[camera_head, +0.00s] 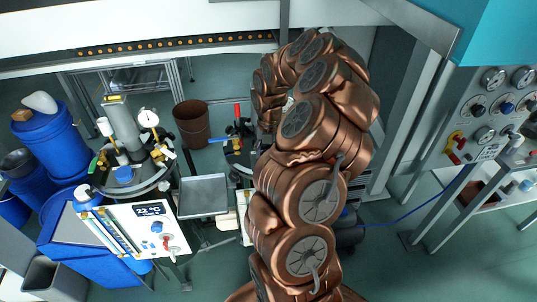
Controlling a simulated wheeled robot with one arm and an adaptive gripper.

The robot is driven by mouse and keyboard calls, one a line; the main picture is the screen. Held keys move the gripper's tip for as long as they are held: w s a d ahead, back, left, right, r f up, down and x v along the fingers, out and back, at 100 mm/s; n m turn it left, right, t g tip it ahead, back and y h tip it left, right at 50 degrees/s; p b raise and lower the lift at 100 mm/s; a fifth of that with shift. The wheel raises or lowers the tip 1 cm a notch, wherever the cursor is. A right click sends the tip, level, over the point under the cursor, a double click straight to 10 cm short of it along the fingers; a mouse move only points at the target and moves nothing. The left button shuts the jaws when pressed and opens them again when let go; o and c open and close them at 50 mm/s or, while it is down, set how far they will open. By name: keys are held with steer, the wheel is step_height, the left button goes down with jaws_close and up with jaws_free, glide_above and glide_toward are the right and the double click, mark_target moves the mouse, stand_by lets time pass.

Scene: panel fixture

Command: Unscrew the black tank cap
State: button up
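I cannot pick out the black tank cap with certainty. A blue tank (88,240) stands at the lower left. My copper-coloured arm rises through the middle of the view and bends over at the top. Its far end folds down behind its own links, so my gripper is hidden. I see no contact between my arm and the tank.
A white panel (150,228) with a display reading 22 °C stands before the tank. A grey tray (204,195), a brown bucket (192,124) and valves with red and blue handles (238,130) lie left of my arm. Blue drums (50,140) stand far left; a gauge panel (492,115) is right.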

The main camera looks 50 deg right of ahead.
steer(key=shift+n+p, duration=0.45)
steer(key=shift+n, duration=0.15)
steer(key=shift+n+p, duration=0.85)
steer(key=shift+n, duration=0.25)
steer(key=shift+n, duration=0.3)
steer(key=o, duration=1.1)
steer(key=shift+f, duration=0.1)
